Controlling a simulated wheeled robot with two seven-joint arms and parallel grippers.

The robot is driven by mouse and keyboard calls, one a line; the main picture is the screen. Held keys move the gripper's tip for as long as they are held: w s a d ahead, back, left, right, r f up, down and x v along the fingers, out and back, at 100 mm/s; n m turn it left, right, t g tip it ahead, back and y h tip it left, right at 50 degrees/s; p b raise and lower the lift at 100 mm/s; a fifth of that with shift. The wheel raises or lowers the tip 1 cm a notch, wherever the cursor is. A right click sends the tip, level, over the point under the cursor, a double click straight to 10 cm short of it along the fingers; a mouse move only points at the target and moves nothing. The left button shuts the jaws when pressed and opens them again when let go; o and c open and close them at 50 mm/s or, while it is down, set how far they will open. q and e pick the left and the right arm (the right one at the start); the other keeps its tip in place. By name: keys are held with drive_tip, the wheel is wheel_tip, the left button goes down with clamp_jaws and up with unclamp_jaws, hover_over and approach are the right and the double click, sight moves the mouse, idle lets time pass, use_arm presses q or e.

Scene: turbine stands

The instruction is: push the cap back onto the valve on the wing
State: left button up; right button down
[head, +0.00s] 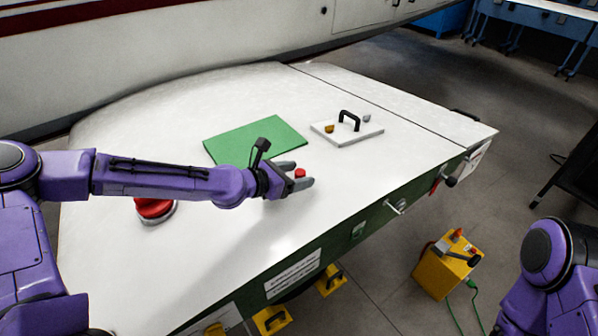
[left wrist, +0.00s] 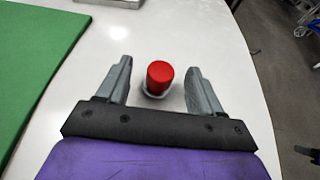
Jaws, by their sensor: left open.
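The red cap (head: 299,173) is a small cylinder near the front edge of the white wing (head: 240,220). In the left wrist view the cap (left wrist: 160,76) stands upright on a pale round base (left wrist: 157,92), which looks like the valve; whether it is fully seated I cannot tell. My left gripper (head: 302,174) is open, with one finger on each side of the cap. In the left wrist view the fingers (left wrist: 158,85) show gaps to the cap on both sides. My right gripper is not in view.
A green mat (head: 255,140) lies behind my left gripper. A white plate (head: 358,136) with a black handle lies farther right. A red round object (head: 154,209) sits below my left forearm. A yellow box (head: 444,266) stands on the floor. The wing's front right surface is clear.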

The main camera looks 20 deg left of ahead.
sight(298, 173)
use_arm(q)
drive_tip(key=p+v, duration=0.1)
drive_tip(key=v, duration=0.2)
drive_tip(key=shift+r+p, duration=0.25)
drive_tip(key=shift+p, duration=0.1)
drive_tip(key=shift+p+v, duration=0.9)
drive_tip(key=shift+v, duration=0.15)
drive_tip(key=shift+s+a, duration=0.2)
drive_tip(key=shift+s, duration=0.15)
drive_tip(key=shift+a, duration=0.1)
